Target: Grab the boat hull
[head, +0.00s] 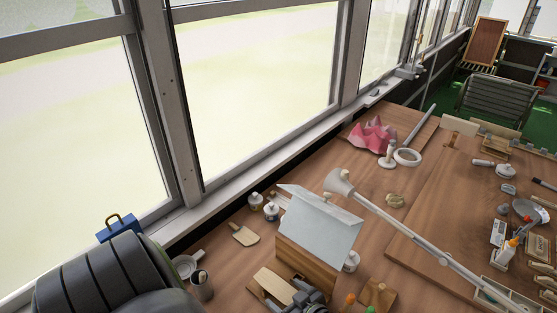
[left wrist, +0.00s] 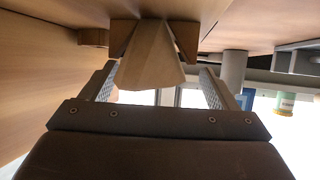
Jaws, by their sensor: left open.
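The boat hull (head: 274,284) is a pale wooden piece with a tapered end, low on the bench near the bottom of the head view. In the left wrist view, which looks upside down, the hull (left wrist: 150,65) sits between darker wooden wedges that seem to cradle it. My left gripper (head: 301,294) is just right of the hull in the head view. Its jaws are open, and in the left wrist view the two fingers (left wrist: 160,88) stand on either side of the hull's end, with gaps visible. My right gripper is not in view.
A wooden stand (head: 306,265) with a pale sloping board (head: 322,226) rises right behind the hull. A grey cup (head: 202,286) stands to the left. A lamp arm (head: 400,225) crosses the bench to the right. A wooden scraper-like piece (head: 244,234) lies behind.

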